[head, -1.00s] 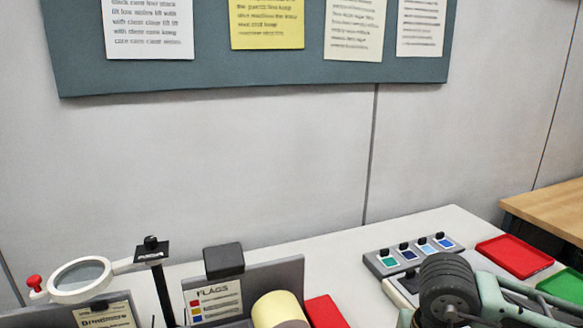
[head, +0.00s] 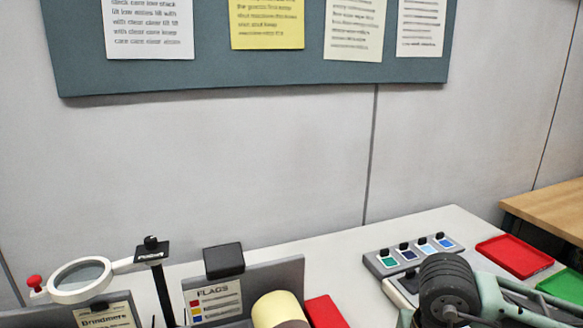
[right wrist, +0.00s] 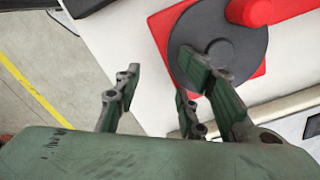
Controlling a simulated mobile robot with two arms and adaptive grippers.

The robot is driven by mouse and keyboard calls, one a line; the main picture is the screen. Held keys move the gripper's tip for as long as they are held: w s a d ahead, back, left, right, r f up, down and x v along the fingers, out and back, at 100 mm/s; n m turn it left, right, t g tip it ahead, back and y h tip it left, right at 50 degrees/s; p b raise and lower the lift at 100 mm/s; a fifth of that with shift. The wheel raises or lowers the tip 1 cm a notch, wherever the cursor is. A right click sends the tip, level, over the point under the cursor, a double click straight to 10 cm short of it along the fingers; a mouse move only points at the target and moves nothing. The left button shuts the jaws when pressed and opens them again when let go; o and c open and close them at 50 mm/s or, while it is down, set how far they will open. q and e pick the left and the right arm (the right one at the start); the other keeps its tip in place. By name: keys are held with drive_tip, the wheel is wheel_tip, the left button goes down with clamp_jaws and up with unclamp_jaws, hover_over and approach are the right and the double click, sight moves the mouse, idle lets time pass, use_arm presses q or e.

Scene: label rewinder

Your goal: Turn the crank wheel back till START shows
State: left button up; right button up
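In the right wrist view the crank wheel (right wrist: 222,58) is a dark grey disc with a round red knob (right wrist: 248,12) near its rim, at the upper right, over a red part. My right gripper (right wrist: 160,80) is open and empty. One finger overlaps the lower left of the disc in the picture; I cannot tell if it touches. The other finger is left of the disc, over the white tabletop. The knob is clear of both fingers. No START mark shows in any view. In the head view my right arm is at the lower right, its fingers out of sight. My left gripper is not in view.
In the head view a FLAGS panel (head: 213,300), a cream roll (head: 277,310) and a red block (head: 324,312) stand at the bottom. A magnifier (head: 80,277) is at left. A switch panel (head: 387,264), a red tray (head: 514,256) and a green tray (head: 566,286) are at right.

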wheel_tip(320, 180, up, 9)
drive_tip(key=p, duration=0.4)
drive_tip(key=shift+p, duration=0.3)
